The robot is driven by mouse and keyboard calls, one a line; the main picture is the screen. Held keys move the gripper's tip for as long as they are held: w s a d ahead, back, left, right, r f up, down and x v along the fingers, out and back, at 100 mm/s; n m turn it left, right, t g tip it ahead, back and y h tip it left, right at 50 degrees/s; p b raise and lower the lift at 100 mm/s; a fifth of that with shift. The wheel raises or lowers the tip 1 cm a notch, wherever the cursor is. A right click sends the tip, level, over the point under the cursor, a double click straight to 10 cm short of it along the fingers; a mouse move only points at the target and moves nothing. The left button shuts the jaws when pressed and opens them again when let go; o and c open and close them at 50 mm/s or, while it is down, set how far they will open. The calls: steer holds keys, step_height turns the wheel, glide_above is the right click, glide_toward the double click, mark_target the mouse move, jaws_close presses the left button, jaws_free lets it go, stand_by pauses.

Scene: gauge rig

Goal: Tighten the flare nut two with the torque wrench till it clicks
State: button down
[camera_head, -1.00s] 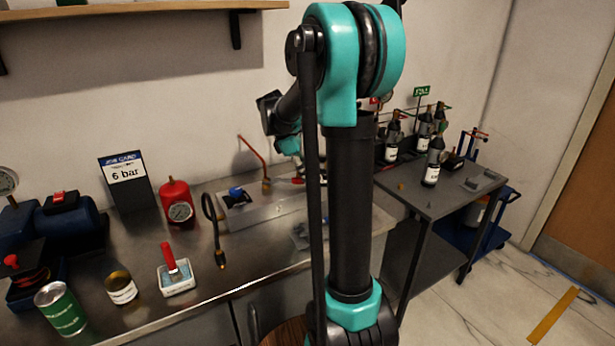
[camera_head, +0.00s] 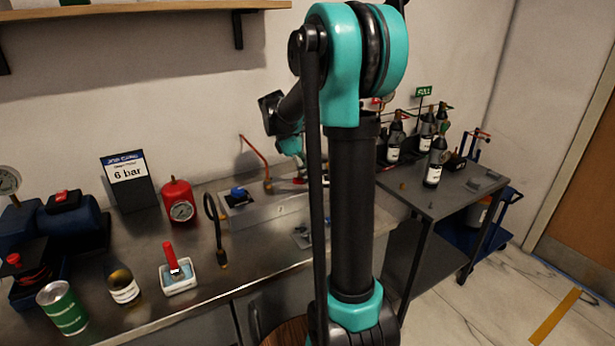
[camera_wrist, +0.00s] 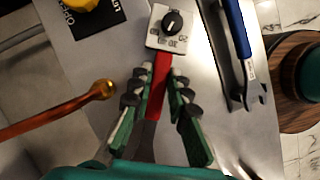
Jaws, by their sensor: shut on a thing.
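In the wrist view my gripper (camera_wrist: 157,92) is shut on a red-handled tool (camera_wrist: 161,72), which looks like the torque wrench. A white plate with a black dial and numbers (camera_wrist: 171,24) lies just beyond the fingertips, in line with the handle. The tool's lower part is partly hidden by the fingers. A copper pipe with a rounded brass end (camera_wrist: 104,89), perhaps a flare nut, lies left of my gripper, apart from it. The pipe also shows in the head view (camera_head: 255,158). I cannot tell which nut is number two.
A blue-handled open-ended spanner (camera_wrist: 238,45) lies right of my gripper. A yellow knob (camera_wrist: 80,4) is at the upper left. Bottles (camera_head: 434,165) stand on the table at right.

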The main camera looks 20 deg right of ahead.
steer(key=shift+s+a+m+g, duration=0.2)
steer(key=shift+s+a+m, duration=0.1)
steer(key=shift+s+m, duration=0.3)
steer(key=shift+s+a+m+g, duration=0.2)
steer(key=shift+s+a+m, duration=0.05)
steer(key=shift+s+m, duration=0.3)
steer(key=shift+s+a+m+y, duration=0.3)
steer(key=shift+s+a+m, duration=0.15)
steer(key=shift+s+m, duration=0.3)
stand_by(0.6)
steer(key=shift+s+a+m+g+y, duration=0.4)
steer(key=shift+s+a+m+g, duration=0.2)
steer(key=shift+s+a+m, duration=0.55)
stand_by(1.3)
steer(key=shift+w+d+n+h, duration=0.3)
steer(key=shift+w+d+n, duration=0.5)
steer(key=shift+w, duration=0.1)
stand_by(0.5)
steer(key=shift+s, duration=0.1)
